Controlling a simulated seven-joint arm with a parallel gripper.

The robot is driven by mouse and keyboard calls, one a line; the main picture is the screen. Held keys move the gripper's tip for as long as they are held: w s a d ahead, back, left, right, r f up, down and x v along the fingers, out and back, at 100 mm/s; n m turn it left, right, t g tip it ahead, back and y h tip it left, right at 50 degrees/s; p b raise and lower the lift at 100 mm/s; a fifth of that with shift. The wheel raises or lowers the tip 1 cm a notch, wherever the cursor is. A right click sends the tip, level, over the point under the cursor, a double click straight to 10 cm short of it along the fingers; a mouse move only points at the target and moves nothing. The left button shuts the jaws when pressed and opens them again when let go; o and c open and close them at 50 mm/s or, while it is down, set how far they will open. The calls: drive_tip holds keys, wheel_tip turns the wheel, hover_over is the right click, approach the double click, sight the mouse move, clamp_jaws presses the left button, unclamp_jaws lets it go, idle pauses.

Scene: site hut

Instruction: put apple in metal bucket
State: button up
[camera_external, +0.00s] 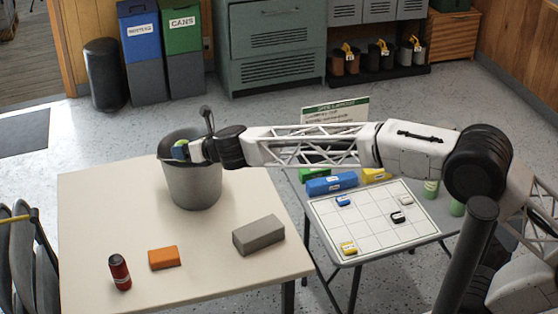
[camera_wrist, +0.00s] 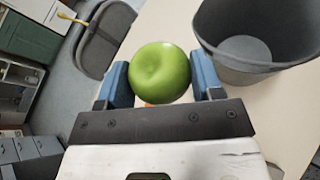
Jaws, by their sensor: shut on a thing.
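A green apple (camera_wrist: 160,72) is held between the two blue fingers of my gripper (camera_wrist: 161,80) in the wrist view. In the external view, my gripper (camera_external: 186,151) is at the height of the metal bucket's rim, and only a little of the apple (camera_external: 180,143) shows. The grey metal bucket (camera_external: 193,186) stands upright at the back of the beige table. In the wrist view the bucket (camera_wrist: 262,50) is to the right of the apple, with its open top and inner floor visible. The apple appears beside the bucket's opening there; their exact spacing is unclear.
The beige table (camera_external: 95,235) also bears a dark red can (camera_external: 120,272), an orange block (camera_external: 164,257) and a grey block (camera_external: 258,235). A smaller table with a white gridded board (camera_external: 370,222) stands at the right.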

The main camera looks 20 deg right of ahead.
drive_tip(key=shift+r, duration=0.35)
drive_tip(key=shift+d, duration=0.1)
idle(0.4)
